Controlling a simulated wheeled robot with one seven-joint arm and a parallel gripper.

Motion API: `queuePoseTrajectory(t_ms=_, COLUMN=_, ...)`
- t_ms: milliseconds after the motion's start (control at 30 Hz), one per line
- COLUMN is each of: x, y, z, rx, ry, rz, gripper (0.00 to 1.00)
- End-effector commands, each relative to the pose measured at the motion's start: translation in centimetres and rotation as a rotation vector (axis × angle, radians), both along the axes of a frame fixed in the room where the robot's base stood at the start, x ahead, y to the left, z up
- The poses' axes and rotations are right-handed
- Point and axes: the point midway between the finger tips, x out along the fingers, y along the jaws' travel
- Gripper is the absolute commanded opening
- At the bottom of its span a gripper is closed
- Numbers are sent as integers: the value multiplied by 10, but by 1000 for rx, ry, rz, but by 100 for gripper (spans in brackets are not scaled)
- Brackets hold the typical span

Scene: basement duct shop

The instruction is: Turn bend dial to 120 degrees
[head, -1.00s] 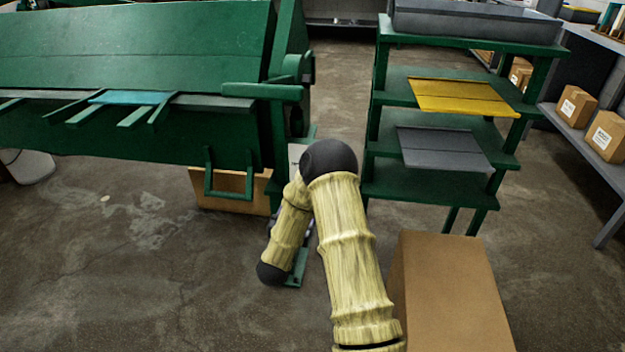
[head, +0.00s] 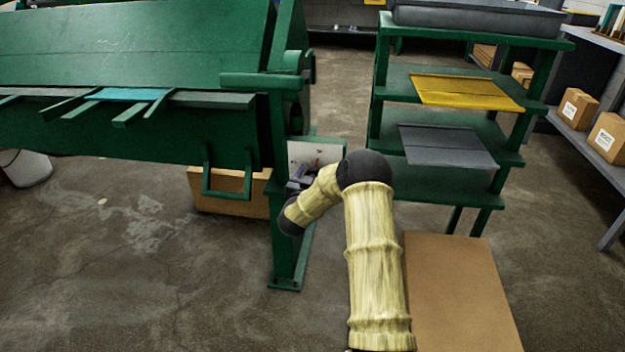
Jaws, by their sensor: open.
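The green bending brake (head: 150,130) fills the left of the head view. Low behind its right-hand leg is a pale panel (head: 316,153) with a small red mark. This looks like the bend dial's place, but its knob and numbers cannot be made out. My gripper (head: 299,182) shows only in part, as small grey and purple pieces just in front of the panel's lower left. It is open, and nothing shows between its fingers. My wrist and forearm hide the panel's lower right. I cannot tell whether the gripper touches anything there.
A green shelf rack (head: 440,150) with a yellow sheet (head: 466,92) and a grey sheet (head: 447,146) stands right of my arm. A large cardboard box (head: 460,295) is at the lower right. A white bucket (head: 28,168) stands far left. Floor at front left is clear.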

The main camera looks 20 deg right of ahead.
Motion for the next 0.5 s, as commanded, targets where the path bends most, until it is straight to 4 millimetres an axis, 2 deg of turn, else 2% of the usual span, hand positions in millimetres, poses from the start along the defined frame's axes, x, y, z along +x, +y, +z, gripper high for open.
queuePoseTrajectory(t_ms=267, x=1, y=-1, z=0, rx=0, ry=0, rz=0, gripper=66)
queuePoseTrajectory(t_ms=400, x=1, y=-1, z=0, rx=0, ry=0, rz=0, gripper=39)
queuePoseTrajectory(t_ms=500, x=1, y=-1, z=0, rx=0, ry=0, rz=0, gripper=22)
